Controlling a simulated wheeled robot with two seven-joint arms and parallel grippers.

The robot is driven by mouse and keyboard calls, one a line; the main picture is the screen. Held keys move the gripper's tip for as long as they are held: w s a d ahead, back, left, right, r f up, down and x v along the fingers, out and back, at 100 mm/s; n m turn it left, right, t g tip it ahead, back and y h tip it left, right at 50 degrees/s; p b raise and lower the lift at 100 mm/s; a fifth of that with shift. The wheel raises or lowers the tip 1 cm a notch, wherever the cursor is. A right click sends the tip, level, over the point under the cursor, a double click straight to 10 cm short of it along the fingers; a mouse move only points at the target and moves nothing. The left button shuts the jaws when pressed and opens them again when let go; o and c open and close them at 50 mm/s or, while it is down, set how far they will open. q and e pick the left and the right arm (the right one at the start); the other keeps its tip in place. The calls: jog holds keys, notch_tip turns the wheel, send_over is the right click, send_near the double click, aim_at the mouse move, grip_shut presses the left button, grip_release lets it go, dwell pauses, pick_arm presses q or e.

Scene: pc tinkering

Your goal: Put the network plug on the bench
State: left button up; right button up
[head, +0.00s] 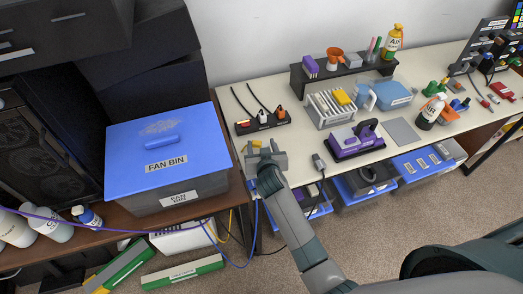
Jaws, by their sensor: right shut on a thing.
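My right gripper (256,147) is at the left end of the cream bench (285,148), over its front left corner. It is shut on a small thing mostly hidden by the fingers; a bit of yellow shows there. A blue cable (256,222) rises toward this gripper and passes out of sight behind my wrist, so the held thing appears to be the network plug. I cannot tell whether it touches the bench top. The cable's other end runs toward a white box (182,237) below the brown desk. My left gripper is not in view.
A blue-lidded fan bin (155,181) stands just left of the gripper. A power strip (263,122) lies behind it. A purple device (354,141) and a grey plug (319,162) are to the right. Bare bench lies between strip and plug. Open blue drawers (365,186) jut out below.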

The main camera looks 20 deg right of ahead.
notch_tip(320, 180, down, 3)
jog(key=shift+r, duration=0.1)
jog(key=shift+f, duration=0.25)
jog(key=o, duration=1.1)
jog(key=shift+r, duration=0.1)
jog(key=shift+r, duration=0.1)
jog(key=shift+s+a+r, duration=0.1)
jog(key=shift+s+a, duration=0.05)
jog(key=shift+s, duration=0.35)
jog(key=b+v, duration=0.1)
jog(key=v, duration=1)
